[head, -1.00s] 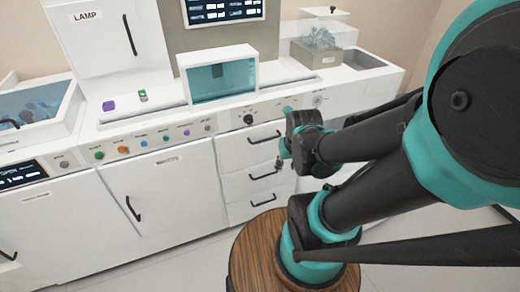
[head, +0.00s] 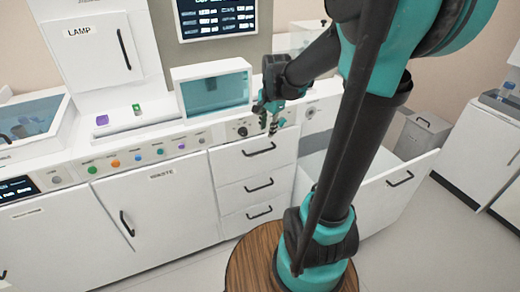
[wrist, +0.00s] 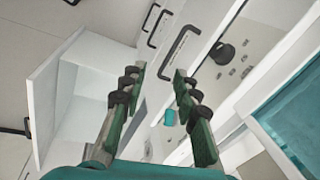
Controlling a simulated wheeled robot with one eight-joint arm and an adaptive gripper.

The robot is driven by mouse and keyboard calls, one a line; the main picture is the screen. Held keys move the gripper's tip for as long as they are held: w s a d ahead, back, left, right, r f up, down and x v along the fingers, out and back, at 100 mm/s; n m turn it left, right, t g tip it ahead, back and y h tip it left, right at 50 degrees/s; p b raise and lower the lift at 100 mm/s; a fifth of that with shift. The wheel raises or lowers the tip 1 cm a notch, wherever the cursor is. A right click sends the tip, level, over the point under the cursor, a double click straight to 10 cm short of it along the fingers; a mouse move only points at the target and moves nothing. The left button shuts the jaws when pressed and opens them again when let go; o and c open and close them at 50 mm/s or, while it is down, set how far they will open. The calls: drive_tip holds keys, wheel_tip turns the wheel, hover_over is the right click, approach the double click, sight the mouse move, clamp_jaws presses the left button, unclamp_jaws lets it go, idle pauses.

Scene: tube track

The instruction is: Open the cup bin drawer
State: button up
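My gripper (head: 268,127) is open and empty, fingers pointing down, in front of the counter near the top drawer's handle (head: 260,149). In the wrist view my gripper (wrist: 158,72) has its two fingers apart with nothing between them. A stack of three white drawers is shut, with a middle handle (head: 260,186) and a bottom handle (head: 260,213). To their right a large white drawer (head: 385,208) stands pulled out, partly hidden by my arm. Its open box (wrist: 72,95) also shows at the left of the wrist view. I cannot read which one is labelled cup bin.
A black knob (head: 242,131) and several coloured buttons line the counter front. A teal-windowed box (head: 212,90) stands on the counter. A waste door (head: 158,207) is shut at left. A grey bin (head: 422,133) stands beyond the open drawer. Floor is clear in front.

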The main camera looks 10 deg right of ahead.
sight(260, 152)
drive_tip(key=w+r+m, duration=0.1)
drive_tip(key=w+m, duration=0.2)
drive_tip(key=w, duration=0.1)
drive_tip(key=x, duration=1.6)
drive_tip(key=shift+s+a+f, duration=0.3)
drive_tip(key=shift+a+f, duration=0.1)
drive_tip(key=shift+f, duration=0.05)
clamp_jaws()
